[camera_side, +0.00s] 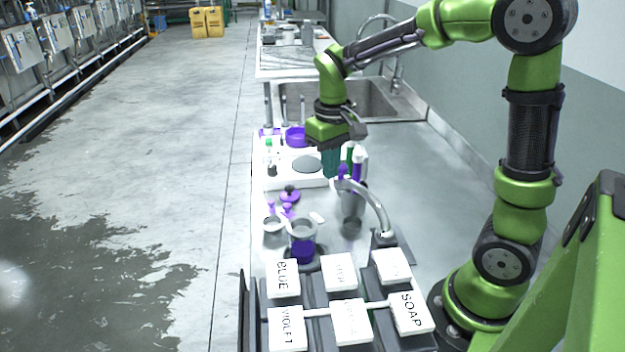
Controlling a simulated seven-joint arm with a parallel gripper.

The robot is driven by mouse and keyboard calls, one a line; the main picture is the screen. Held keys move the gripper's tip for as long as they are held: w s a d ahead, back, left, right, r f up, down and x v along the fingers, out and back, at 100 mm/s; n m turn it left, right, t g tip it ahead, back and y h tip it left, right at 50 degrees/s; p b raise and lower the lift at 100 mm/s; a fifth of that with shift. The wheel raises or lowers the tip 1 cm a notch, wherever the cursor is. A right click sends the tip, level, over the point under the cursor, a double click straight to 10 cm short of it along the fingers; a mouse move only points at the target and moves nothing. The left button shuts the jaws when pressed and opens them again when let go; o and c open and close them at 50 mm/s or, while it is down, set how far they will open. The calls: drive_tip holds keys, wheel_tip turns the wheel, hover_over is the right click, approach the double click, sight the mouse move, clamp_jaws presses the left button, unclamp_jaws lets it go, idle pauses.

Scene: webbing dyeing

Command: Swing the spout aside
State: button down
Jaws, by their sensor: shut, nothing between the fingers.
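A curved metal spout (378,205) rises from a dark base on the steel counter, just behind the labelled blocks. It arches up and to the left, and its free end is near a metal cup (352,210). My gripper (331,174) points down above the counter, behind and slightly left of the spout's end. Its teal fingers look closed together and hold nothing I can see. The fingers appear apart from the spout, though the depth between them is hard to judge. A second curved tap (394,60) stands at the sink at the back.
White blocks, including BLUE (283,279), VIOLET (287,328) and SOAP (409,312), fill the front. A purple-filled container (302,248), a purple lid (289,193), a white scale-like plate (285,180) and purple-topped bottles crowd the left and middle. The right counter (445,175) is clear.

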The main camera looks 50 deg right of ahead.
drive_tip(key=shift+s+d, duration=0.15)
drive_tip(key=shift+d, duration=0.35)
drive_tip(key=shift+s+d, duration=0.35)
drive_tip(key=shift+d, duration=0.4)
drive_tip(key=shift+w+a+r, duration=0.1)
drive_tip(key=shift+a+r, duration=0.05)
drive_tip(key=shift+r, duration=1)
drive_tip(key=shift+w+a+r, duration=0.1)
drive_tip(key=shift+a+r, duration=0.05)
drive_tip(key=shift+r, duration=1.05)
drive_tip(key=shift+w+a+r, duration=0.1)
drive_tip(key=shift+a+r, duration=0.05)
drive_tip(key=shift+r, duration=1)
drive_tip(key=shift+w+d, duration=0.1)
drive_tip(key=shift+w, duration=0.05)
drive_tip(key=s+a+m+t+y, duration=0.1)
drive_tip(key=s+a+t+y, duration=0.1)
drive_tip(key=s+a+t, duration=0.5)
drive_tip(key=s+a, duration=0.2)
drive_tip(key=s, duration=0.2)
drive_tip(key=shift+a+r, duration=0.15)
drive_tip(key=shift+r, duration=0.1)
